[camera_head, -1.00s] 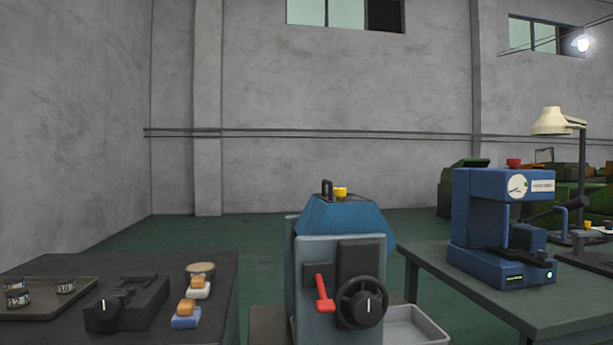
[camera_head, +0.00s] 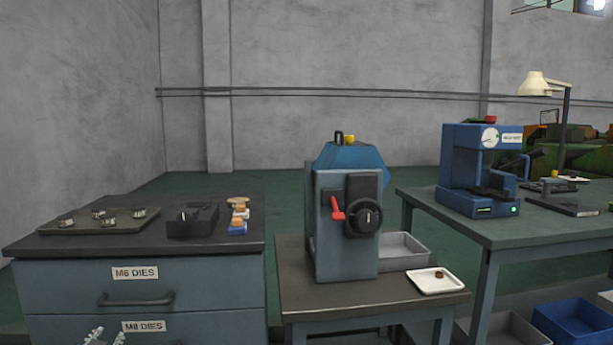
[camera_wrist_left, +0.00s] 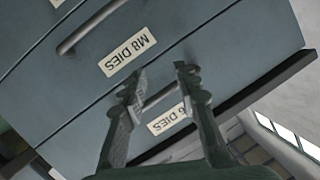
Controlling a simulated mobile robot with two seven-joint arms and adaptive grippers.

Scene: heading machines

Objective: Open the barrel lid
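The machine (camera_head: 330,240) stands on a small table in the middle of the head view. A red lever (camera_head: 338,209) and a black handwheel (camera_head: 362,219) are on the front. My left gripper (camera_head: 105,337) is at the bottom left, in front of the drawers and well apart from the machine. The left wrist view shows its fingers (camera_wrist_left: 161,74) apart and empty. My right gripper is out of view.
A drawer cabinet (camera_head: 60,288) labelled M6 DIES stands left, with a tray (camera_head: 88,226) and a black block on top. A grey bin (camera_head: 402,250) and white tray (camera_head: 436,281) sit beside the machine. A blue press (camera_head: 480,170) stands on the right table.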

